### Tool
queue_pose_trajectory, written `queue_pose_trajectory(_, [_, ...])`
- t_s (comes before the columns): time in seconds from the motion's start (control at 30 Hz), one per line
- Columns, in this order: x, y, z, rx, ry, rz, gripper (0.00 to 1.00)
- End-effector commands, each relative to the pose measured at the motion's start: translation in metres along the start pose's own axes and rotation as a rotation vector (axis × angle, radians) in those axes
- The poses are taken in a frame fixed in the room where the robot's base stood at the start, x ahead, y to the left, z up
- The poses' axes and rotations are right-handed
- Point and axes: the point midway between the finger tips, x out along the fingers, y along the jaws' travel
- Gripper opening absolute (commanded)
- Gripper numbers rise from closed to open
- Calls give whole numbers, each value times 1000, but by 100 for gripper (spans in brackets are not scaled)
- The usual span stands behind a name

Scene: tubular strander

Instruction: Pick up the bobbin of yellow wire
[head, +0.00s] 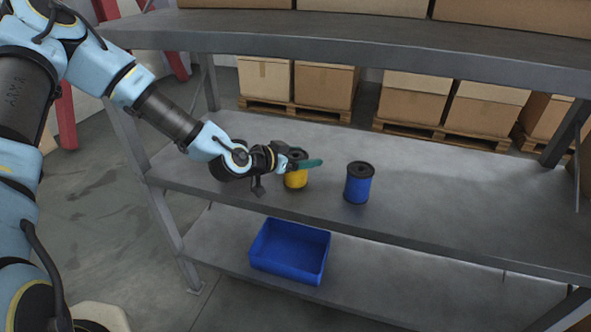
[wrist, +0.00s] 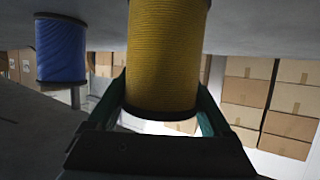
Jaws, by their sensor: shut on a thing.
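The bobbin of yellow wire (head: 296,179) is upright at the middle shelf, with black flanges. My gripper (head: 305,164) reaches it from the left and is shut on it, its green fingers on either side of the bobbin. In the wrist view the yellow bobbin (wrist: 166,55) fills the space between my gripper's green fingers (wrist: 162,110). The head view does not clearly show whether the bobbin touches the shelf; my fingers hide part of its upper side.
A bobbin of blue wire (head: 358,183) stands to the right on the middle shelf (head: 440,205); it also shows in the wrist view (wrist: 61,50). An upper shelf (head: 350,42) hangs above. A blue bin (head: 290,250) sits on the lower shelf. Cardboard boxes (head: 412,100) stand behind.

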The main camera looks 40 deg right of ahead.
Motion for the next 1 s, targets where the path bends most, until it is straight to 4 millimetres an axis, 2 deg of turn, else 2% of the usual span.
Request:
queue_pose_trajectory(0.03, [0,0,0,0,0,0,30])
queue_pose_trajectory(0.2, [0,0,0,0,0,0,11])
queue_pose_trajectory(0.3, [0,0,-1,0,1,0,3])
queue_pose_trajectory(0.67, [-2,0,-7,2,2,0,3])
queue_pose_trajectory(0.83, [-10,0,-25,5,3,-1,3])
queue_pose_trajectory(1.0, [-22,-1,-53,6,4,-2,3])
